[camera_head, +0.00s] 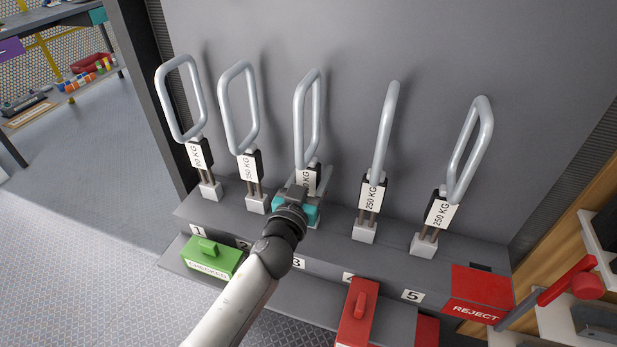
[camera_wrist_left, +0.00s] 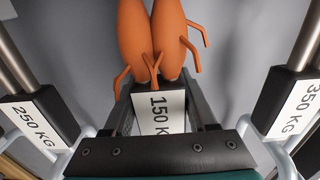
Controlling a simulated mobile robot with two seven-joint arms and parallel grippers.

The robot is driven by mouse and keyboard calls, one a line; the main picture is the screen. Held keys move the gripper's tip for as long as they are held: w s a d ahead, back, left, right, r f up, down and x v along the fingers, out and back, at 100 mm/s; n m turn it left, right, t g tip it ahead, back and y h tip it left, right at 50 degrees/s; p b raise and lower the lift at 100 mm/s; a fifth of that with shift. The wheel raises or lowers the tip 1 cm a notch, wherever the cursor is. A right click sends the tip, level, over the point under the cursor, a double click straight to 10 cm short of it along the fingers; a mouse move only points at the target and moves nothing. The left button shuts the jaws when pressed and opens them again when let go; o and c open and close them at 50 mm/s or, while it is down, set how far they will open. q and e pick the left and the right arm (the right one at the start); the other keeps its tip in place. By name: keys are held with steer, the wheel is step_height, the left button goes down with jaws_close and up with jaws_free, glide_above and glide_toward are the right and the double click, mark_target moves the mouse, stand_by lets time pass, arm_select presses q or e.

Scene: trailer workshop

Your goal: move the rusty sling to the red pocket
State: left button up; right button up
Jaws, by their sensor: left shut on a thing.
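The third sling from the left has a grey loop (camera_head: 308,110) in the head view. In the left wrist view its lower part is rusty orange (camera_wrist_left: 150,40) with bent strands sticking out, above a 150 KG tag (camera_wrist_left: 160,110). My left gripper (camera_head: 303,190) is shut on this sling at the tag, with a finger on each side. The sling stands upright above number 3; the gripper hides its foot. A red panel marked REJECT (camera_head: 478,287) lies at the right end of the grey rack. My right gripper is not in view.
Other grey slings stand close on both sides: 350 KG (camera_head: 238,110) left and 250 KG (camera_head: 385,130) right, with another 250 KG sling (camera_head: 470,145) near the red panel. A green box (camera_head: 212,258) and a red box (camera_head: 357,318) sit on the lower front step. A wall rises behind.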

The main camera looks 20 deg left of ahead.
arm_select(q)
jaws_close()
steer(key=shift+r, duration=0.2)
stand_by(0.3)
steer(key=shift+r, duration=0.1)
